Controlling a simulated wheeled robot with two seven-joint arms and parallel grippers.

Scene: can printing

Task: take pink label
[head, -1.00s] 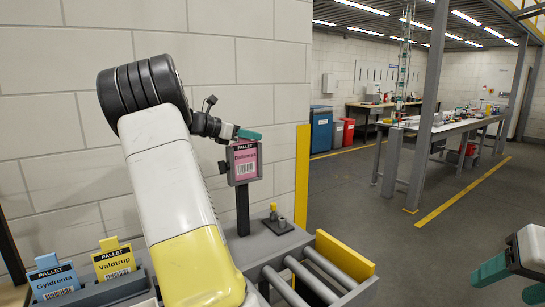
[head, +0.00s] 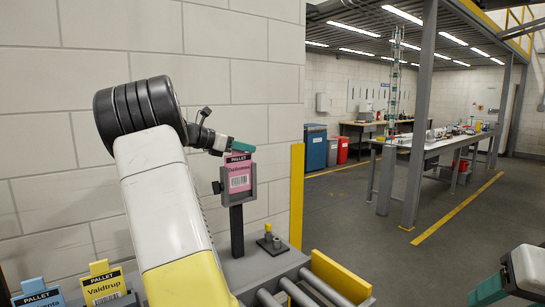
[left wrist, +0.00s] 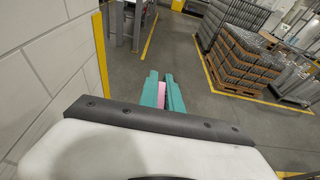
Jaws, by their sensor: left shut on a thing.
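The pink label (head: 239,178) has a dark "PALLET" header and a barcode, and stands upright at the dark holder (head: 236,215) on a post. Its lower part is still within the holder frame, and its top rises above it. My left gripper (head: 241,147) is shut on the label's top edge with its teal fingers. In the left wrist view, a pink strip of the label (left wrist: 161,94) shows between the fingers (left wrist: 163,90). My right gripper (head: 510,292) is at the lower right, partly cut off, with its teal fingers apart and nothing seen between them.
A yellow "Valdtrup" label (head: 104,284) and a blue label (head: 38,294) stand at the lower left. A roller conveyor (head: 297,292) with a yellow side guard (head: 341,275) lies right of the holder. A block wall (head: 230,60) is close behind; a yellow post (head: 297,195) stands to the right.

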